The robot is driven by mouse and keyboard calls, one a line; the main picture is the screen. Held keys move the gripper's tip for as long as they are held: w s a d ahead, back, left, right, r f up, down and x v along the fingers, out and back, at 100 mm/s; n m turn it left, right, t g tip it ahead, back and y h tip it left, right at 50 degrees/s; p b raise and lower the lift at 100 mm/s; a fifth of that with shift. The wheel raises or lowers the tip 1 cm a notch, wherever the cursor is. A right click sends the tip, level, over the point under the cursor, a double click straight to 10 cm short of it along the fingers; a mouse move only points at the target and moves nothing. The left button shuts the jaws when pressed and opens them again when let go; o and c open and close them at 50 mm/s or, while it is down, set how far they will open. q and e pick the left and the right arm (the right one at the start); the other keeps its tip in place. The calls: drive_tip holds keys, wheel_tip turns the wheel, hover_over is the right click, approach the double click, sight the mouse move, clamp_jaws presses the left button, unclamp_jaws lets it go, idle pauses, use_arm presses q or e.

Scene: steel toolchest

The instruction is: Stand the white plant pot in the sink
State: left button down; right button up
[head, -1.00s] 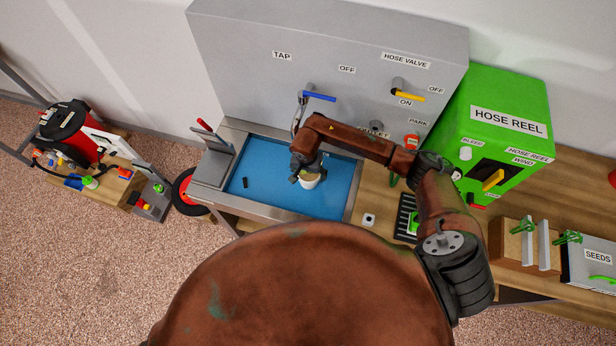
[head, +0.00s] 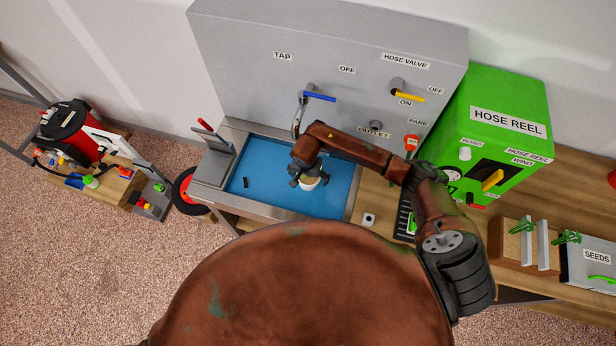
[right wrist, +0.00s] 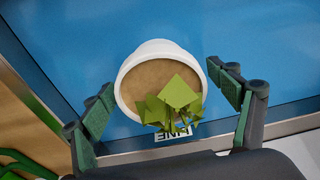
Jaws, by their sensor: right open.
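The white plant pot (head: 309,183) stands upright on the blue floor of the sink (head: 270,190), right of its middle. In the right wrist view the pot (right wrist: 122,88) shows from above, with brown soil, green leaves and a partly hidden label. My right gripper (head: 306,174) is over the pot in the head view. In the right wrist view its fingers (right wrist: 165,100) are spread open on either side of the pot, with gaps between them and the rim. My left gripper is not in view.
The tap (head: 297,115) with its blue lever (head: 319,97) rises behind the sink. A small black object (head: 246,183) lies in the sink's left part. The green hose reel box (head: 492,135) stands to the right. The sink's left half is mostly clear.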

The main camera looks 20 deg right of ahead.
drive_tip(key=shift+r+p, duration=0.25)
drive_tip(key=shift+p, duration=0.05)
wheel_tip(320, 180, up, 12)
drive_tip(key=s+a+b, duration=0.1)
drive_tip(key=shift+s+f+b, duration=0.15)
drive_tip(key=shift+s+b, duration=0.1)
drive_tip(key=shift+b, duration=0.1)
